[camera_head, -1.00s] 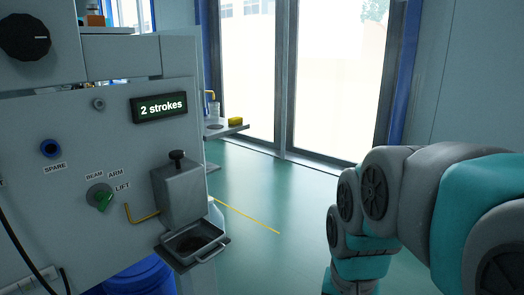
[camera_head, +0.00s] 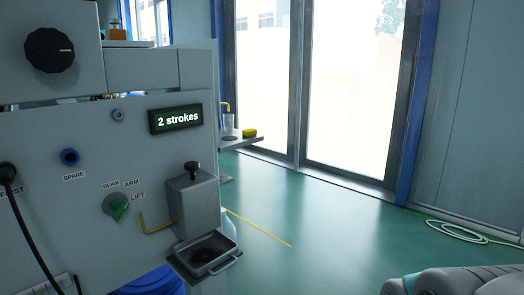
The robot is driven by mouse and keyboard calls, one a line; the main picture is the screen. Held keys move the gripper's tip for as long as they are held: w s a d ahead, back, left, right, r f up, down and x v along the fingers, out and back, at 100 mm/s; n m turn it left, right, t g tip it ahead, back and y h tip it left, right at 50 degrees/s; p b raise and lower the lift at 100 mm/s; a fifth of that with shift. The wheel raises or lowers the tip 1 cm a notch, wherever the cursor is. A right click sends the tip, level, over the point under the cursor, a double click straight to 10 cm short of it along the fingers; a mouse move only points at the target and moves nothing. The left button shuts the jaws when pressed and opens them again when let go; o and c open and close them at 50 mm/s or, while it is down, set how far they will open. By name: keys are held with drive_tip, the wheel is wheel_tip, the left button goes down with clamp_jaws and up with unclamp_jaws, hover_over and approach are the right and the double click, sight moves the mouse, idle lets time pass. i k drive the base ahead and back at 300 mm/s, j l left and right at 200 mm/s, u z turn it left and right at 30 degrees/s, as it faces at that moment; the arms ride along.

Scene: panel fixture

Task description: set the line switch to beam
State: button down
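The line switch (camera_head: 118,206) is a green knob on a round grey plate, on the panel at the left. The labels BEAM (camera_head: 111,185), ARM (camera_head: 132,183) and LIFT (camera_head: 138,196) stand around its upper and right side. The green handle slants, and its upper right end appears to lie toward LIFT; its exact pointing is hard to tell at this size. My gripper is out of view. Only a part of my arm shows at the lower right corner, well away from the panel.
A display (camera_head: 176,118) reads "2 strokes". A grey pump box (camera_head: 193,205) with a yellow spout and a tray (camera_head: 207,256) juts out right of the switch. A black cable (camera_head: 27,228) hangs at the left. The green floor (camera_head: 330,225) is open in the middle.

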sight(120, 207)
drive_tip(key=u, duration=1.5)
